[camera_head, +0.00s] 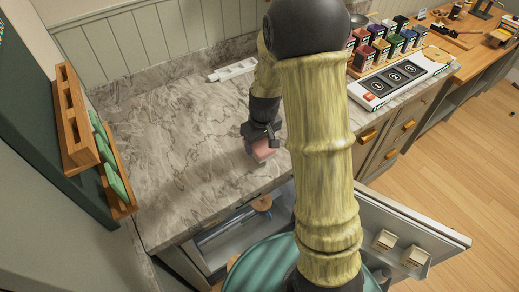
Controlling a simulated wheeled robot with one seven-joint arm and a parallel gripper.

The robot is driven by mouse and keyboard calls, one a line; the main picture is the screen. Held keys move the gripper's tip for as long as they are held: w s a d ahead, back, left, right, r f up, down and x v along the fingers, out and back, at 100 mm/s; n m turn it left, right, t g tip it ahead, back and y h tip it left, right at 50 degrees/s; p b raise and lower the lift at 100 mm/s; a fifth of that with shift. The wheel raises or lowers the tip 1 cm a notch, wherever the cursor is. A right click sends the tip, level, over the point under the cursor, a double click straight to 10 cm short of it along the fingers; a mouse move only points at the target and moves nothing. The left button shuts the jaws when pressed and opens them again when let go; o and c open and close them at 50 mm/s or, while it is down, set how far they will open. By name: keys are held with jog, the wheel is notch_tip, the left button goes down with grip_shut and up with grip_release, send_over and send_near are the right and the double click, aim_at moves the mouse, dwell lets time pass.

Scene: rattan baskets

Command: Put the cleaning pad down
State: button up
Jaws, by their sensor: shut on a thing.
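The cleaning pad (262,151) is a small pinkish block at the tip of my gripper (260,141). My gripper is dark and points down over the marble counter (195,145). It is shut on the pad. The pad is at or just above the counter, near the front edge; I cannot tell whether it touches. My own arm hides the counter to the right of the gripper.
A white tray (233,70) lies at the back of the counter. Wooden racks (78,118) stand at the left wall. Colourful boxes and a white panel (397,77) are at the right. A cabinet door (405,225) hangs open below. The counter's left half is clear.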

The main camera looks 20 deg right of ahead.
aim_at(260, 151)
jog(key=shift+f, duration=1.85)
jog(key=shift+s+f, duration=0.1)
jog(key=shift+f, duration=0.15)
jog(key=o, duration=1)
jog(key=shift+o, duration=0.2)
jog(key=r, duration=0.8)
jog(key=s+r, duration=0.1)
jog(key=r, duration=0.3)
jog(key=shift+d+r, duration=0.2)
jog(key=shift+d, duration=0.15)
